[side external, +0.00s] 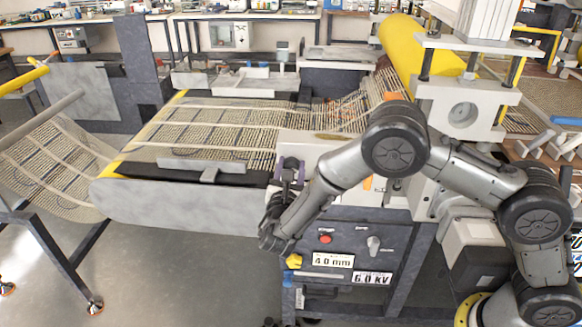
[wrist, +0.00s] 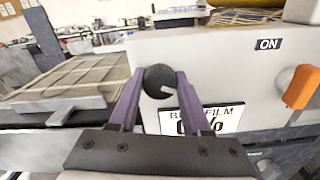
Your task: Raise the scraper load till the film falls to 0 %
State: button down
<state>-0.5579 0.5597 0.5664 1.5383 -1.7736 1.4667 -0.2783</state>
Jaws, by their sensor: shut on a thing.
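A dark round knob (wrist: 159,80) with a pale pointer mark sits on the white machine panel (wrist: 225,58) in the wrist view. My gripper (wrist: 160,86) is shut on it, one purple finger on each side. Below the knob, a white display (wrist: 226,119) shows "FILM" and a percent sign. My right finger and the gripper body cover part of its text, so the full figure cannot be read for certain. In the side view my gripper (side external: 287,170) is at the panel, beside the mesh bed, and the knob is hidden there.
An orange handle (wrist: 301,87) is right of the knob, under an "ON" label (wrist: 268,44). The patterned mesh (side external: 225,125) runs over the bed toward a yellow roller (side external: 425,48). Below my gripper are a red button (side external: 325,239) and "4.0 mm" (side external: 327,260) and "6.0 kV" (side external: 371,278) plates.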

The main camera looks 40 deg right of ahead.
jog(key=m, duration=0.4)
jog(key=shift+m, duration=0.4)
dwell(0.4)
jog(key=shift+c, duration=1.8)
grip_release()
jog(key=v, duration=1.3)
jog(key=shift+s+a, duration=0.25)
jog(key=shift+s, duration=0.05)
jog(key=shift+d+r, duration=0.1)
